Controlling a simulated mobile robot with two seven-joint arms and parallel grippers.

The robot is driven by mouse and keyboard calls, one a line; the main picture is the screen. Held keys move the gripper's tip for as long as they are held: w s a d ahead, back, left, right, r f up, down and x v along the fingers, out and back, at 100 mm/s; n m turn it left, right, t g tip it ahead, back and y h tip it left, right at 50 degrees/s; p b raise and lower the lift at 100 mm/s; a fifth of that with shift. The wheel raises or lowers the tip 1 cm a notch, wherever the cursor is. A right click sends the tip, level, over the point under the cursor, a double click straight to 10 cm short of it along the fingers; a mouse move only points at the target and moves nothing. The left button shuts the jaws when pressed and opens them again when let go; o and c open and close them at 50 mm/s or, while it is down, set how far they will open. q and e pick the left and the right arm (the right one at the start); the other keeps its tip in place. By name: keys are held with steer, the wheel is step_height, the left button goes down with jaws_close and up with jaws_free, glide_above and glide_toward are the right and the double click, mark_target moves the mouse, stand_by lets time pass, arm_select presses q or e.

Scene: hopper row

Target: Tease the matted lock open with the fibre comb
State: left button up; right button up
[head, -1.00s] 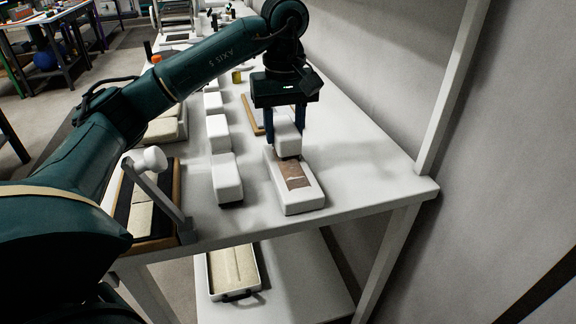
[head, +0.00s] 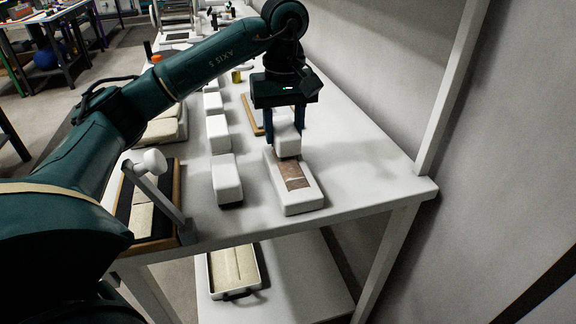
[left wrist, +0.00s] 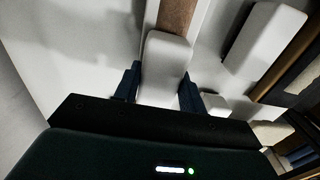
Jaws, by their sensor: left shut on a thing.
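My left gripper (head: 286,125) is shut on a white block-shaped handle, which seems to be the fibre comb (head: 287,140). The comb sits over the far part of a long white block (head: 302,202) with a brown strip, seemingly the matted lock (head: 292,176), along its top. In the left wrist view the comb (left wrist: 165,62) is between the two dark fingers, and the brown strip (left wrist: 176,16) runs on beyond it. The comb's underside is hidden, so I cannot tell whether it touches the strip. My right gripper is not in view.
Several white blocks (head: 226,180) stand in a row left of the held comb. A wooden-edged tray with a lever and white knob (head: 152,160) stands at the table's left edge. A tray (head: 234,268) lies on the lower shelf. The table's right side (head: 365,170) is clear.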

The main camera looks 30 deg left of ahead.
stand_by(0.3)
arm_select(q)
steer(key=shift+w+a, duration=0.65)
steer(key=shift+a, duration=0.2)
steer(key=shift+p, duration=0.3)
steer(key=shift+d, duration=0.1)
steer(key=shift+s+d+f, duration=0.1)
steer(key=shift+s+d, duration=1.4)
steer(key=shift+s, duration=0.15)
steer(key=shift+s+d, duration=1.5)
steer(key=shift+d, duration=0.2)
steer(key=shift+d, duration=0.1)
